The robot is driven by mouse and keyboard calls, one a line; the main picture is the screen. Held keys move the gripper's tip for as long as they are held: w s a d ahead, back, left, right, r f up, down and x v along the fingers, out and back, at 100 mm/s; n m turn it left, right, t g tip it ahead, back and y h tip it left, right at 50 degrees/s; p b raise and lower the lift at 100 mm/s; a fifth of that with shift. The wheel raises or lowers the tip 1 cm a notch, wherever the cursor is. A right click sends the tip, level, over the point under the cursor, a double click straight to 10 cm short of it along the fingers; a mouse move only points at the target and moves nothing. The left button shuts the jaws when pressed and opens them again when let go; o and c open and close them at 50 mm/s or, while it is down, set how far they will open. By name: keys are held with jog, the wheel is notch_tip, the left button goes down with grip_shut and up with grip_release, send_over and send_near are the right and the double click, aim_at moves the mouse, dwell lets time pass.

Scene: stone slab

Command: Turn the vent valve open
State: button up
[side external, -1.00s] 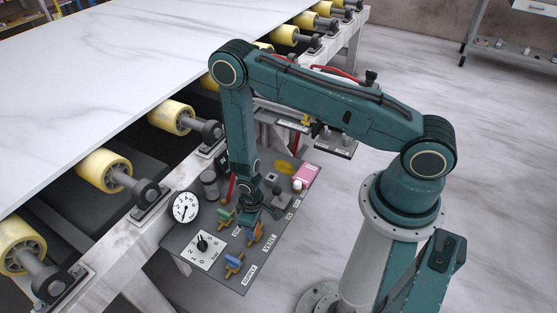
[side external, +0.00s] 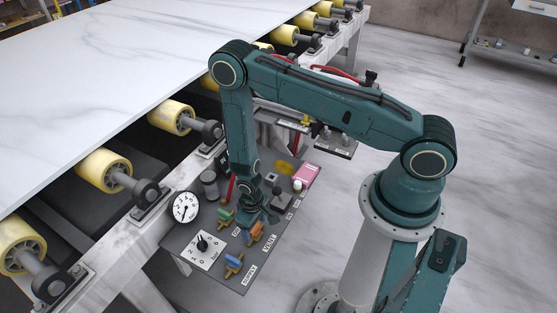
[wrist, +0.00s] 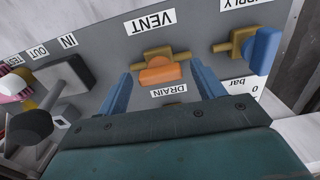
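The vent valve (wrist: 160,74) has an orange handle on a brass body, beside the VENT label (wrist: 150,22) in the wrist view. In the side view the orange valve (side external: 257,231) stands on the grey panel, partly hidden by my gripper. My gripper (wrist: 163,88) is open. Its two blue fingers lie left and right of the orange handle in the wrist view, with gaps on both sides. In the side view my gripper (side external: 248,226) is low, close over the valve; I cannot tell any contact.
A blue-handled valve (side external: 234,264) by the SUPPLY label and a green-handled valve (side external: 225,215) are close by. A round gauge (side external: 185,207) and a white dial plate (side external: 203,247) stand left. A pink box (side external: 307,173) is at the panel's far end. The slab (side external: 110,60) lies on rollers.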

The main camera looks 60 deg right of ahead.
jog(key=shift+r, duration=0.15)
notch_tip(320, 180, up, 14)
jog(key=shift+f, duration=0.2)
dwell(1.0)
jog(key=shift+r, duration=0.1)
notch_tip(320, 180, up, 24)
jog(key=s+d+t, duration=0.1)
jog(key=d+t, duration=0.1)
jog(key=t, duration=0.1)
jog(key=s+d+r+t, duration=0.2)
jog(key=s+r, duration=1.1)
jog(key=s, duration=0.3)
jog(key=shift+r+t, duration=0.3)
jog(key=shift+r, duration=0.1)
